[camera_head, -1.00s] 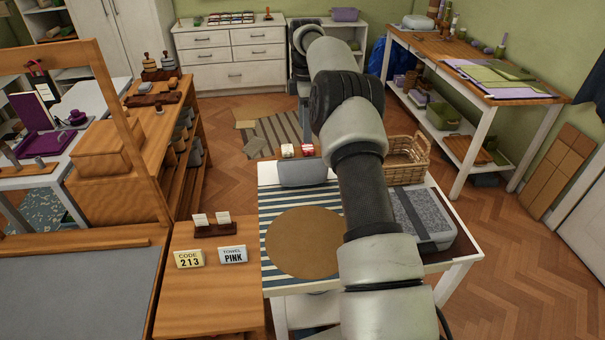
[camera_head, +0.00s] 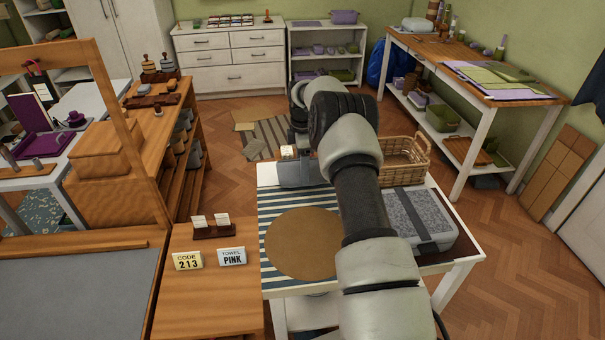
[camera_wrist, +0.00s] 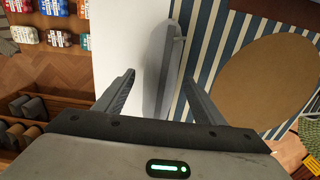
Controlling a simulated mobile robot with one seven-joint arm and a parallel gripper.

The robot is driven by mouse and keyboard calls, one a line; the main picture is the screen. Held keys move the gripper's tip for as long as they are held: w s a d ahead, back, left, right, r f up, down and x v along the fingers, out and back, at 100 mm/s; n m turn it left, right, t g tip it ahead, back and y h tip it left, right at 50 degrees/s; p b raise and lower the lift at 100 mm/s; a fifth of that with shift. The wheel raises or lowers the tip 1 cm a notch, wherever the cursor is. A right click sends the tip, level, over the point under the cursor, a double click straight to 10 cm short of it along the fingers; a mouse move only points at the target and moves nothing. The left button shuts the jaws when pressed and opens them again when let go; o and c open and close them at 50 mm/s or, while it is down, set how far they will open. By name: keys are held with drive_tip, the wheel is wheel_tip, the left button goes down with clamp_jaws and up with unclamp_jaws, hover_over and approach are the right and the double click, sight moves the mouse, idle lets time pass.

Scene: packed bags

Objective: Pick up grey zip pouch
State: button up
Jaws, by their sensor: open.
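The grey zip pouch (camera_head: 291,175) stands near the back left corner of the white table, beside the striped runner. In the wrist view the pouch (camera_wrist: 158,62) shows as a narrow grey shape with a pull tab on its right side. My gripper (camera_wrist: 158,76) is open above it, with one finger on each side of the pouch in the picture. Whether the fingers touch it, and how far they are above it, I cannot tell. In the head view my arm hides part of the pouch and most of the gripper.
A grey strapped case (camera_head: 432,242) lies on the table's right side, and a wicker basket (camera_head: 404,160) stands behind it. A round brown mat (camera_head: 300,243) lies on the striped runner (camera_head: 272,207). A wooden side table with CODE and TOWEL cards (camera_head: 232,256) adjoins on the left.

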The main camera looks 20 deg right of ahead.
drive_tip(key=shift+f, duration=0.5)
drive_tip(key=shift+r, duration=0.1)
clamp_jaws()
